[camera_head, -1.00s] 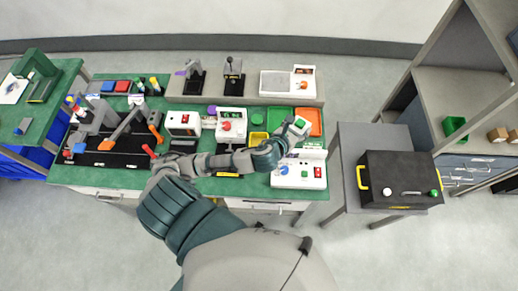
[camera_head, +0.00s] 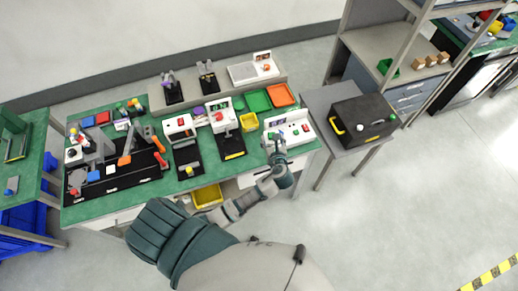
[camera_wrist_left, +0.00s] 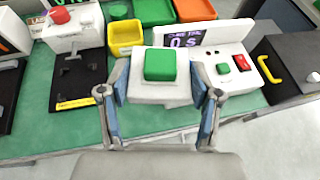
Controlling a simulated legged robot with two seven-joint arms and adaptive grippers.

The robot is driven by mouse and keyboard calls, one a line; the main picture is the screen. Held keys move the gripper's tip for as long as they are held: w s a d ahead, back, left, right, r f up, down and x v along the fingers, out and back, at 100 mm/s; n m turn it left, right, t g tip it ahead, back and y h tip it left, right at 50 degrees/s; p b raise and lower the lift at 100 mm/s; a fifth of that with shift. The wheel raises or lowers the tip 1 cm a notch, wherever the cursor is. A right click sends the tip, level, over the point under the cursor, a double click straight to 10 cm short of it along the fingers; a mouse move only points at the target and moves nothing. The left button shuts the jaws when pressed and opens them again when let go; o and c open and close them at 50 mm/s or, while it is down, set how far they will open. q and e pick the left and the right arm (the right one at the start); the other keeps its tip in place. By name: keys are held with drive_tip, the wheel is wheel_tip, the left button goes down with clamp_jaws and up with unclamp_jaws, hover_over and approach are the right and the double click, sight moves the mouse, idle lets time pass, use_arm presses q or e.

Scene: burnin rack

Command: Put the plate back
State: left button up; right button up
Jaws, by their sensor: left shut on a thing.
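A white plate with a raised green square on top (camera_wrist_left: 160,68) is between the fingers of my left gripper (camera_wrist_left: 161,88) in the left wrist view. The gripper is shut on its two sides. I cannot tell if the plate touches the console. In the head view my left gripper (camera_head: 275,143) is at the left part of the console (camera_head: 298,130), and the plate is mostly hidden. My right gripper is not in view.
Green and orange trays (camera_head: 283,95) and a yellow bin (camera_head: 249,122) are behind and left of the console. A press with a red knob (camera_head: 218,117) stands to the left. A dark box with a yellow handle (camera_head: 362,118) sits on a side table to the right.

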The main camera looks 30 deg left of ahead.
use_arm(q)
drive_tip(key=s+d+f+n+g+y+p, duration=0.25)
drive_tip(key=s+d+f+p, duration=0.25)
drive_tip(key=s+d+f, duration=0.3)
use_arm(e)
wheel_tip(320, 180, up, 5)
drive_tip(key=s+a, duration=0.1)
use_arm(q)
drive_tip(key=b, duration=0.4)
hover_over(260, 153)
drive_tip(key=shift+a+f, duration=0.15)
drive_tip(key=shift+f, duration=0.75)
drive_tip(key=f+b, duration=0.3)
drive_tip(key=b, duration=0.1)
drive_tip(key=shift+d+f+t, duration=0.2)
drive_tip(key=shift+f+t, duration=0.05)
drive_tip(key=shift+f, duration=0.1)
drive_tip(key=shift+r, duration=0.2)
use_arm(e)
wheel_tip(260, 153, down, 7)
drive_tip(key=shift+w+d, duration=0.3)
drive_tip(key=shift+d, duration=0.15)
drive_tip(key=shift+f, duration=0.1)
use_arm(q)
drive_tip(key=shift+a+f, duration=0.1)
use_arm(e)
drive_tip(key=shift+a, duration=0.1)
